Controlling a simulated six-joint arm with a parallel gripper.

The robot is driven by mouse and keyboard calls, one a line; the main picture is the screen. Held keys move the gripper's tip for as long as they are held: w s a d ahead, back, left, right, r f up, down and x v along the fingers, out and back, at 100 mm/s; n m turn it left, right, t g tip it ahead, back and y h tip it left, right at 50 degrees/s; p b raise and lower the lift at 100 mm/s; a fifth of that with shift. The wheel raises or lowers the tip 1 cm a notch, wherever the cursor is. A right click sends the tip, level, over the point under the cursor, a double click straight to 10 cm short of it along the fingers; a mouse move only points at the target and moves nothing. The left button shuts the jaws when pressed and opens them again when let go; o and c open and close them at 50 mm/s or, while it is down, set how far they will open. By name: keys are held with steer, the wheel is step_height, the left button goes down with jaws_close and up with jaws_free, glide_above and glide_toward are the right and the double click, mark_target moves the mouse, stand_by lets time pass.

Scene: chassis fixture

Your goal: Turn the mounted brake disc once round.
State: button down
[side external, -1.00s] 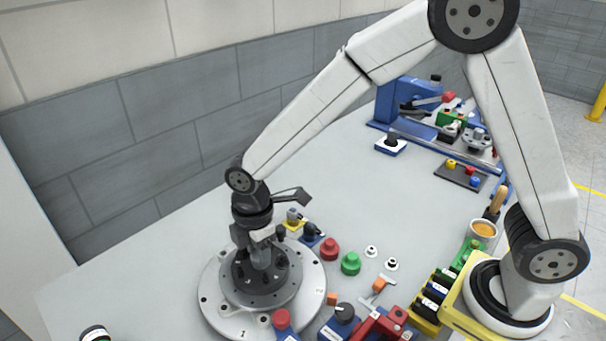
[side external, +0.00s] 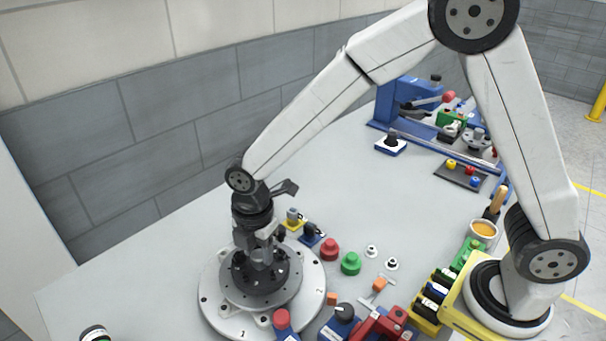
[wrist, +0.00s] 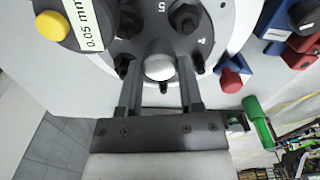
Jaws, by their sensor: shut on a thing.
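The brake disc (side external: 286,294) is a dark grey round disc with dark studs around its hub. It lies flat on a round white base plate (side external: 212,300) with numbers on it. My gripper (side external: 262,256) points straight down over the disc's centre and is shut on the disc's hub. In the wrist view, the two fingers of my gripper (wrist: 160,80) stand on either side of a silver round hub end (wrist: 158,62). The disc (wrist: 150,27) carries numbers and dark studs there. The fingers hide part of the hub and the near part of the disc.
A red-topped blue block (side external: 283,322) and a dark knob (side external: 344,313) stand close at the plate's front right. A red knob (side external: 329,250) and a green knob (side external: 351,264) lie to its right. A yellow-topped part (wrist: 53,25) shows beside the disc.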

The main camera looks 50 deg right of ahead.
steer(key=shift+n, duration=1.4)
steer(key=shift+n, duration=1.7)
steer(key=shift+n, duration=1.8)
